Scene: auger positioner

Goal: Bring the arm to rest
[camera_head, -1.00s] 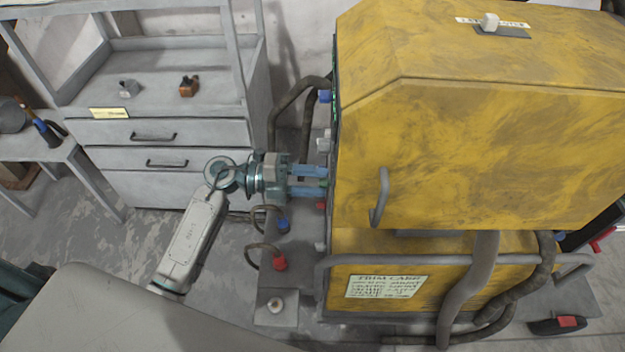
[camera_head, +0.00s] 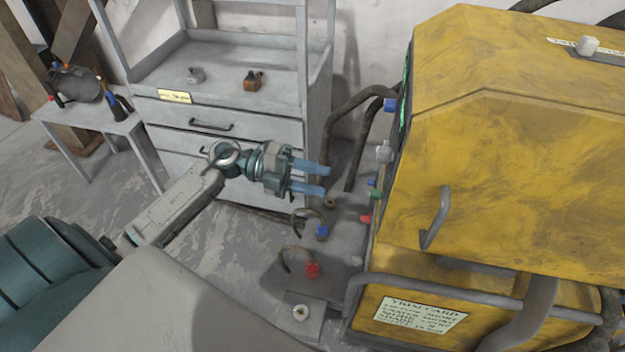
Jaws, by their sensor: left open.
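My left gripper (camera_head: 326,180) is open and empty, its two blue fingers apart and pointing right. It hangs in the air in front of the grey drawer cabinet, to the left of the yellow machine (camera_head: 500,170). A clear gap lies between the fingertips and the machine's side. My left arm (camera_head: 178,208) reaches up from the lower left. My right gripper is not in view.
Blue, green, red and white knobs (camera_head: 384,154) stick out of the machine's left side. Below the gripper are a red connector (camera_head: 312,269) and a blue connector (camera_head: 322,231) with hoses. The drawer cabinet (camera_head: 230,145) stands behind, a small side table (camera_head: 90,118) at far left.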

